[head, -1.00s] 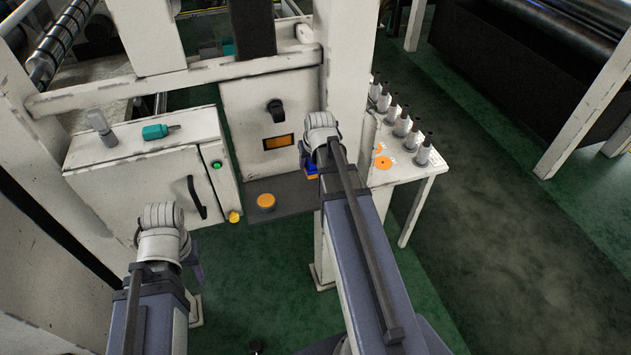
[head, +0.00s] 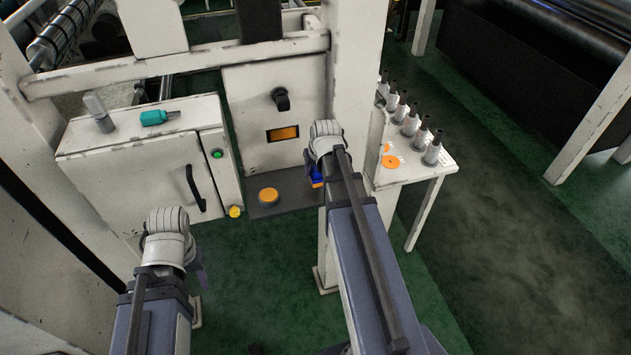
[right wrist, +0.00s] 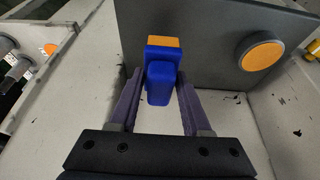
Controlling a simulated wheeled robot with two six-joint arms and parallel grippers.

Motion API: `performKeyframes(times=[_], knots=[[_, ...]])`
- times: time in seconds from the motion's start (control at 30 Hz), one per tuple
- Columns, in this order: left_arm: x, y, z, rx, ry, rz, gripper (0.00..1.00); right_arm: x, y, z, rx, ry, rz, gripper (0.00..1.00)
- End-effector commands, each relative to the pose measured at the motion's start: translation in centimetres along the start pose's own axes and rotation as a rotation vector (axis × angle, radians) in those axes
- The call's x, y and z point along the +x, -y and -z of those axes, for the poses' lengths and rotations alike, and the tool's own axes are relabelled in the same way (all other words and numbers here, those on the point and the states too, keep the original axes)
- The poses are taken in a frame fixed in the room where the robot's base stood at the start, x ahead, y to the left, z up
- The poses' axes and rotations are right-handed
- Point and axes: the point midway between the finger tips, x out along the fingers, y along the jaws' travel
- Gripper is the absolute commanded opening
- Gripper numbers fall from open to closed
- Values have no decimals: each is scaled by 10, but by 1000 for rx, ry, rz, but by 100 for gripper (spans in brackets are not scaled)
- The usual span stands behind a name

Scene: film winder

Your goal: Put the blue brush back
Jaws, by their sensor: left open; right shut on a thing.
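The blue brush (right wrist: 158,84) is between the fingers of my right gripper (right wrist: 160,95) in the right wrist view, with an orange patch at its far end. My right gripper is shut on it. In the head view only a small blue part of the brush (head: 316,177) shows beside my right wrist, and the fingers are mostly hidden. The brush is near the dark panel (right wrist: 200,45) of the machine; I cannot tell if they touch. My left gripper (head: 199,270) is low at the left, mostly hidden behind its wrist, open and apart from the brush.
A round orange disc (head: 268,195) sits on the dark panel. A white side table (head: 410,172) right of the post holds several grey bottles (head: 410,122) and an orange disc (head: 391,161). A white cabinet (head: 150,165) with a teal-handled tool (head: 154,117) stands left.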

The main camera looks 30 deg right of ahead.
Motion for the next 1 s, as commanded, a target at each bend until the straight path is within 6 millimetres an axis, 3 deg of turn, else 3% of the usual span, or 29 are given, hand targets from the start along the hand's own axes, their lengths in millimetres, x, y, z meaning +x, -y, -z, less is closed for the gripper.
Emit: performKeyframes(times=[0.3, 0.73, 0.77, 1.0], knots=[[36, -3, 2, 6, 0, 1, 50, 34, 0, -14, 0, 0, 0, 4], [40, -4, 2, 6, 0, 1, 50, 37, 0, -15, 0, 0, 0, 4], [39, -4, 2, 6, 0, 1, 50, 36, 0, -15, 0, 0, 0, 50], [38, -4, 2, 6, 0, 1, 50, 35, 0, -15, 0, 0, 0, 77]])
